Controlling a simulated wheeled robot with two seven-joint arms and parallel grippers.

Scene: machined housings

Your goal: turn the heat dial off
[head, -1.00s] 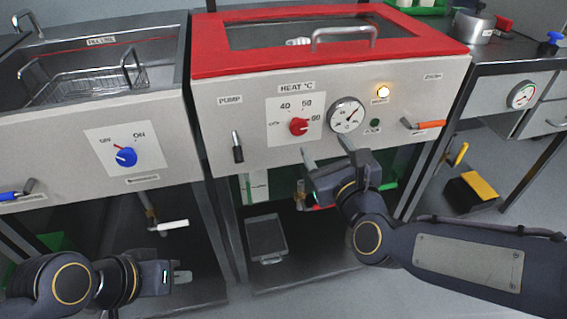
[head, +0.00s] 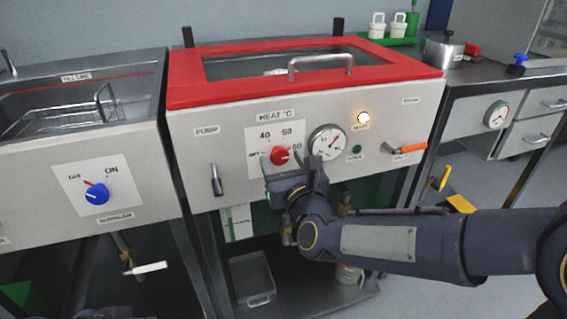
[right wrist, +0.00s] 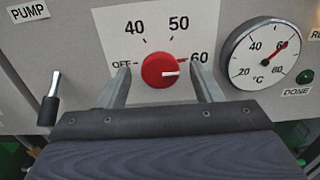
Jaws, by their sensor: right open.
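The red heat dial (head: 281,156) is on the front panel of the red-lidded tank, under the HEAT °C label. In the right wrist view the heat dial (right wrist: 165,70) has its white pointer line toward 60, on the right; OFF is on the left. My right gripper (head: 284,170) is just in front of and below the dial. In the right wrist view my right gripper (right wrist: 160,82) is open, one finger on each side of the dial, with gaps visible. Whether the fingertips reach the panel is unclear. My left gripper is not in view now.
A black-handled PUMP lever (head: 216,180) is left and an orange-handled lever (head: 408,149) right. A blue knob (head: 97,194) is on the left tank.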

